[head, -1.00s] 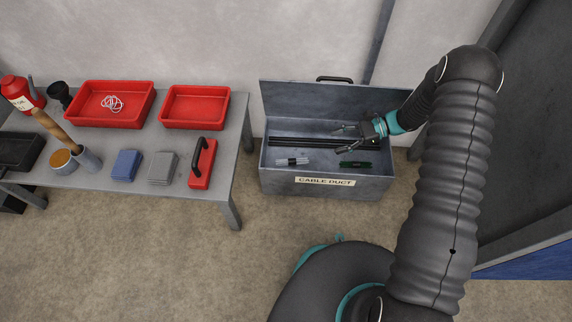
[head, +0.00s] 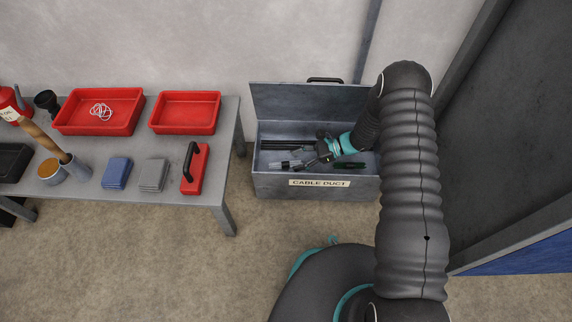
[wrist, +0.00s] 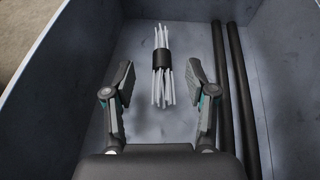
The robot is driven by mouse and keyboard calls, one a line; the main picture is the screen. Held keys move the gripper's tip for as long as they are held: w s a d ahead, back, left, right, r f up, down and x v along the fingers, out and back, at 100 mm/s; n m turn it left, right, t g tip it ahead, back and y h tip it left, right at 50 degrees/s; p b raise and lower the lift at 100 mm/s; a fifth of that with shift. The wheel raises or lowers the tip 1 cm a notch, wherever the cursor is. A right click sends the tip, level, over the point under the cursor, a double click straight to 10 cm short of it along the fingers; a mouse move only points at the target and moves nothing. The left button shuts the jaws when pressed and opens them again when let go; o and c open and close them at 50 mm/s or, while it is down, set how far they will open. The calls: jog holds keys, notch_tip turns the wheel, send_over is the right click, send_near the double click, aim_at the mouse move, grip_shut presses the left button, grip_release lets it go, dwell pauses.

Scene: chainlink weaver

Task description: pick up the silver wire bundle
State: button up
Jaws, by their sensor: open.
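The silver wire bundle (wrist: 162,82) is a small sheaf of pale thin wires with a black band round its middle. It lies on the floor of the grey box labelled CABLE DUCT (head: 352,188). In the wrist view my gripper (wrist: 158,85) is open, with one finger on each side of the bundle's near end and clear space on both sides. I cannot tell how far the fingers are above it.
Two black rods (wrist: 228,90) lie along the box beside the bundle. A dark green bundle (head: 349,165) lies to the right. A grey table (head: 225,150) with red trays (head: 185,126) stands to the left.

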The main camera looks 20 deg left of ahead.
aim_at(288, 163)
jog(key=x, duration=0.5)
jog(key=shift+w+f, duration=0.1)
grip_shut()
